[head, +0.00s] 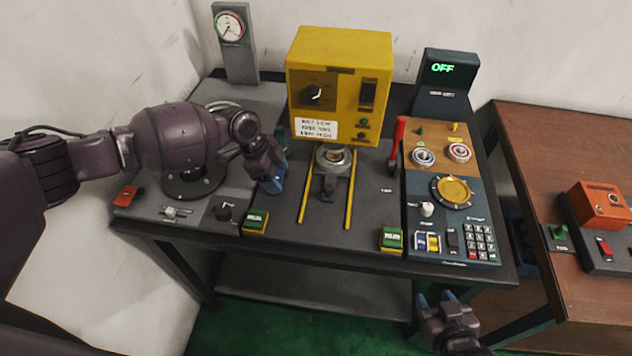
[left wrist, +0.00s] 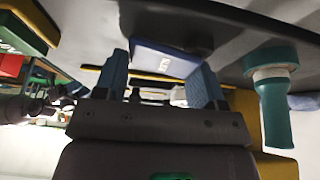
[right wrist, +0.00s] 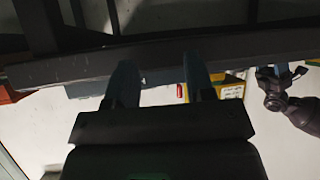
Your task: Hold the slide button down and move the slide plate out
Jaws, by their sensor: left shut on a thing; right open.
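The slide plate (head: 329,184) looks like the dark carriage between two yellow rails (head: 303,200), in front of the yellow machine (head: 340,70). A round metal seat (head: 333,158) sits at its rear. My left gripper (head: 272,183) is left of the rails, fingers pointing down. In the left wrist view, its blue fingers (left wrist: 160,78) are at either side of a dark blue block (left wrist: 165,60) with a white label, and shut on it. This may be the slide button; the label is unreadable and the head view hides it. My right gripper (head: 434,298) is open and empty, below the table's front edge.
Two green-topped yellow button boxes (head: 255,222) (head: 392,239) stand at the front edge. A red-handled lever (head: 398,138) and a control panel (head: 452,215) are to the right. A wooden table (head: 545,150) stands further right. The table edge (right wrist: 60,75) crosses the right wrist view.

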